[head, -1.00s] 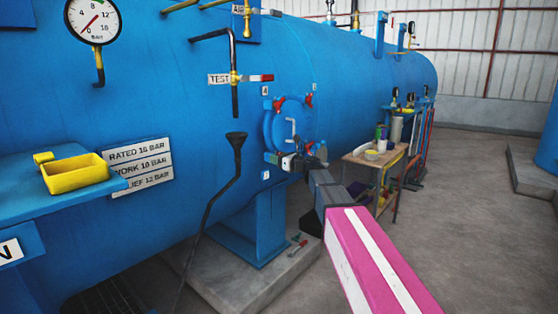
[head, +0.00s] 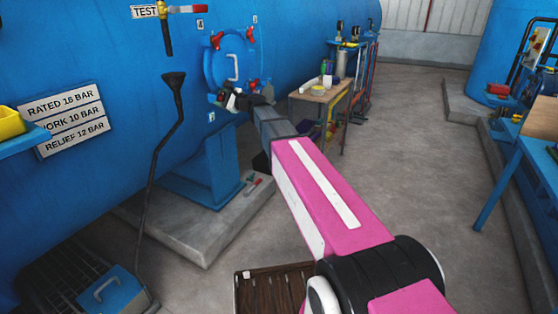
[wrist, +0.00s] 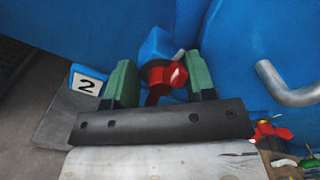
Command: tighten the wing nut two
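The round blue hatch (head: 222,65) on the tank has red wing nuts around its rim. Wing nut two (wrist: 165,74), red, shows in the wrist view to the right of a "2" label (wrist: 87,84). My gripper (wrist: 160,80) has its green fingers on either side of this nut, apart, with small gaps visible. I cannot tell whether either finger touches it. In the head view my gripper (head: 232,100) is at the lower left of the hatch and hides the nut there. Another red wing nut (wrist: 270,131) is at the lower right of the wrist view.
The hatch's grey handle (wrist: 288,88) is right of my gripper. A wooden table (head: 322,92) with bottles and cups stands right of the hatch. A black funnel pipe (head: 165,140) stands to the left. Open floor (head: 410,150) lies to the right.

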